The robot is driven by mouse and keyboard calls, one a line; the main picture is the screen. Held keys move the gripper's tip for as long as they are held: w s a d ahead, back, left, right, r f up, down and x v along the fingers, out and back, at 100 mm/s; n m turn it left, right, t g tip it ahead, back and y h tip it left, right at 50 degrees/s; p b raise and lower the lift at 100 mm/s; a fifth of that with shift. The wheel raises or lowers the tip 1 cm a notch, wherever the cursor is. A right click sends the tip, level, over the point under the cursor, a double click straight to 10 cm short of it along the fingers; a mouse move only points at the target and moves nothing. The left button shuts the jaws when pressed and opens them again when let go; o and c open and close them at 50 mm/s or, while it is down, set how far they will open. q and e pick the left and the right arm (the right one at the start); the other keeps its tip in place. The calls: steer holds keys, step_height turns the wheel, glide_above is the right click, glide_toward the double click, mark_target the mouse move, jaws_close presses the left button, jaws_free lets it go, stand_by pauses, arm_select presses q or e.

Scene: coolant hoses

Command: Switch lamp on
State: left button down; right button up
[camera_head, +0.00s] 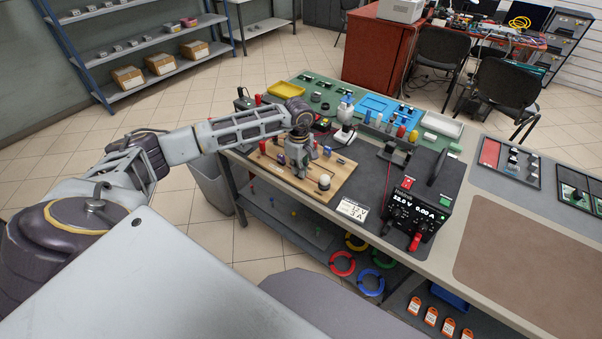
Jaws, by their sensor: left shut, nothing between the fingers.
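A wooden board (340,184) lies on the workbench with several small parts on it. A round whitish part that looks like the lamp bulb (324,181) sits near its front right, and it does not look lit. My left gripper (301,174) points down over the middle of the board, to the left of the bulb, shut and empty. It hides part of the board, and I cannot tell whether it touches anything there. Small red and blue parts (328,156) stand behind it. A black power supply (420,200) on the right reads 12.0 V and 0.00 A. My right gripper is out of view.
A card (352,210) reading 12 V 3 A lies at the bench's front edge. Bottles, blue trays (376,106) and a yellow tray (286,90) crowd the back. A brown mat (520,250) on the right is clear. Coloured cable rings (342,263) are below the bench.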

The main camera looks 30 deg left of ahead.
arm_select(q)
steer(key=shift+f, duration=0.25)
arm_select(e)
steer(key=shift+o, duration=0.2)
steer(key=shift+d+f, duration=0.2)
arm_select(q)
steer(key=shift+r, duration=0.1)
steer(key=shift+r+p, duration=1.65)
steer(key=shift+r, duration=1.85)
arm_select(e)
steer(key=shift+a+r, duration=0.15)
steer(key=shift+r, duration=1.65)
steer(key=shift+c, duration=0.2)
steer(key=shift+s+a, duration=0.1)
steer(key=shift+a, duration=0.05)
